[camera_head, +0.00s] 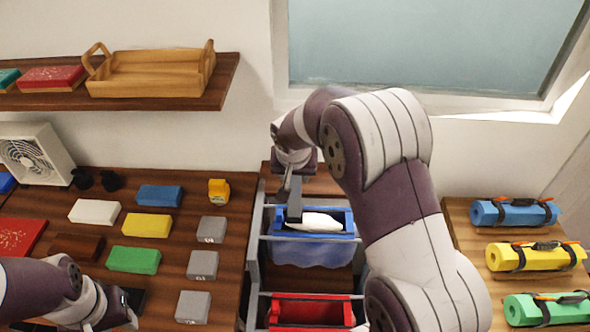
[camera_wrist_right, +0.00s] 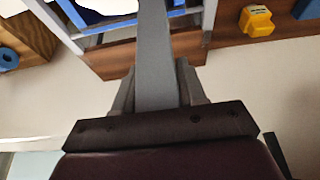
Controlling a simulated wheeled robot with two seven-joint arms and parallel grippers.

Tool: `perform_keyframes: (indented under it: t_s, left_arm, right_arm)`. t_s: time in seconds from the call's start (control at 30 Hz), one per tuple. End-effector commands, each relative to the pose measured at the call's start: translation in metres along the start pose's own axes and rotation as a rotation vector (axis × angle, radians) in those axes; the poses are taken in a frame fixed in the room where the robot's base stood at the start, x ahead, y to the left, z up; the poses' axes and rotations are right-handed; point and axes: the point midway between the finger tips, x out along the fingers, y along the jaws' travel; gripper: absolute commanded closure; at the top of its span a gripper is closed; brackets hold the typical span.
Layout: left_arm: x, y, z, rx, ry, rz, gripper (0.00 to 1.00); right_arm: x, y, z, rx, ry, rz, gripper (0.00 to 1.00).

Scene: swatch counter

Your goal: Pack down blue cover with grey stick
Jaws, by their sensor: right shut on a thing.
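The blue cover (camera_head: 312,253) hangs in the upper slot of a rack right of the counter's middle, with its front sagging below a rail. A white rounded thing (camera_head: 315,223) lies on it. My right gripper (camera_head: 294,183) is shut on the grey stick (camera_head: 295,207), which points down at the left part of the blue cover. In the right wrist view the stick (camera_wrist_right: 156,50) stands between the fingers; whether its tip touches the cover is hidden. My left arm enters at lower left; its gripper (camera_head: 128,306) is low at the frame edge and its jaws are unclear.
A red cover (camera_head: 310,312) is in the lower slot. Coloured blocks, such as the green one (camera_head: 134,260), and several grey blocks lie on the left counter. Rolled mats, such as the yellow one (camera_head: 535,256), lie at right. A wooden tray (camera_head: 150,73) stands on the shelf.

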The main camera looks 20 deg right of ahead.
Motion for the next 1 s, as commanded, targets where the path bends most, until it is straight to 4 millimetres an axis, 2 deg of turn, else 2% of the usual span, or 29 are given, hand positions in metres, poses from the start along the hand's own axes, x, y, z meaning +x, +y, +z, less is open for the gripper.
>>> perform_keyframes:
  t_s: [0.53, 1.0]
  left_arm:
    - [0.001, 0.000, 0.000, 0.000, 0.001, 0.000, 0.60]
    - [0.020, 0.000, 0.002, 0.000, 0.000, 0.000, 0.60]
  right_arm:
    - [0.002, 0.000, 0.000, -0.001, 0.001, 0.000, 0.84]
    - [0.021, 0.000, 0.008, -0.001, 0.001, 0.000, 0.84]
